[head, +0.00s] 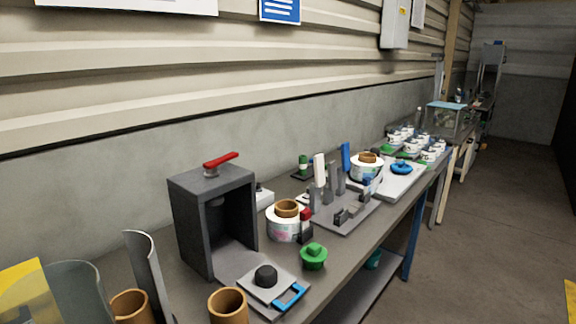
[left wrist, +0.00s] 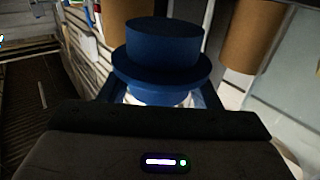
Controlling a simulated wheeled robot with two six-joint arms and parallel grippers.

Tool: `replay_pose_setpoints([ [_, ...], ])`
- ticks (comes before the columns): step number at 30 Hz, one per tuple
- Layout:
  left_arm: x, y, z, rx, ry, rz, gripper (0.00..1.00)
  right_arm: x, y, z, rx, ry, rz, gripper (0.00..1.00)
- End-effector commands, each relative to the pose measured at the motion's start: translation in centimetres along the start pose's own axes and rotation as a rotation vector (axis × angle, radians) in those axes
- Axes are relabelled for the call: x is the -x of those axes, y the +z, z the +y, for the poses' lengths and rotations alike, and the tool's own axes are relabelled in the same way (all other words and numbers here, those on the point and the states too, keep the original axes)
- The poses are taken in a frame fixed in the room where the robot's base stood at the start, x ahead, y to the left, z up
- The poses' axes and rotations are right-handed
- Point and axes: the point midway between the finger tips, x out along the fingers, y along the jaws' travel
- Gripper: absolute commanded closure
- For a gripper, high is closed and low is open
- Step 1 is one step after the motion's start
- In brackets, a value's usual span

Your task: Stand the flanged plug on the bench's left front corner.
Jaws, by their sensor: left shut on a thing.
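A dark blue flanged plug (left wrist: 163,60) fills the middle of the left wrist view, with a round upper part above a wider flange. My left gripper (left wrist: 158,98) is shut on it below the flange; the lower part of the plug is mostly hidden. The left gripper does not show in the head view, and my right gripper is in neither view. The grey bench (head: 345,248) runs away along the wall in the head view. Its left front corner is outside that view.
Brown cardboard cores (head: 228,304) stand at the near end, beside a dark press with a red lever (head: 221,160). A green knobbed part (head: 314,257) and a plate with a blue handle (head: 290,294) lie near the front edge. Cores (left wrist: 252,38) also flank the plug in the wrist view.

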Motion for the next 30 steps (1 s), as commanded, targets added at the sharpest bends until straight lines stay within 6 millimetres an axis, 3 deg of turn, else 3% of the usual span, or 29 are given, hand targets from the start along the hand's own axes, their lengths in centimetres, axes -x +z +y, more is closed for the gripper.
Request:
replay_pose_setpoints([
  [12,-0.1,-0.1,0.0,0.0,0.0,0.001,0.67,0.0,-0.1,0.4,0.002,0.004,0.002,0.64],
  [17,-1.2,-0.8,-0.1,-0.002,0.001,0.004,0.67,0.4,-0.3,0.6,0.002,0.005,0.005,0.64],
  [23,-5.2,-3.6,-0.8,-0.008,-0.021,0.002,0.67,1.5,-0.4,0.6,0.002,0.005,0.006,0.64],
  [30,-11.3,-9.9,-4.2,-0.023,-0.174,-0.009,0.67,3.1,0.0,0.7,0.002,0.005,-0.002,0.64],
])
